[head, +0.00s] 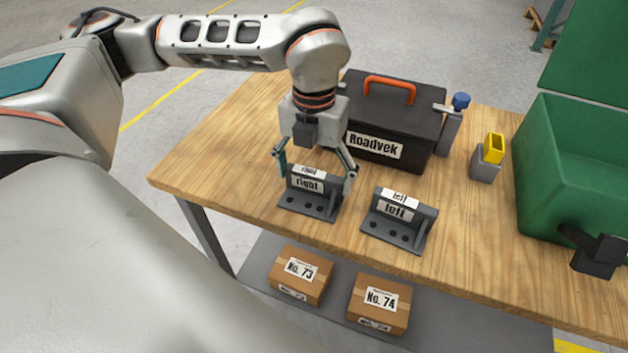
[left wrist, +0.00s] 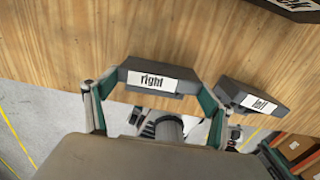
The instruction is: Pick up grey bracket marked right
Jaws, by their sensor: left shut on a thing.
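The grey bracket marked right (head: 309,204) is on the wooden table, left of the other bracket. It also shows in the left wrist view (left wrist: 150,80), between my fingers. My left gripper (head: 315,170) comes down from above and is shut on its upright plate, one finger at each end. In the left wrist view my left gripper (left wrist: 155,105) has both fingers against the bracket's ends. I cannot tell whether the bracket's base touches the table. The grey bracket marked left (head: 399,220) stands on the table to the right, apart from the gripper.
A black toolbox (head: 392,115) labelled Roadvek with an orange handle stands behind the brackets. A grey block with a yellow top (head: 487,160) and a green bin (head: 570,160) are to the right. Cardboard boxes (head: 300,275) sit on the lower shelf. The table's left end is clear.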

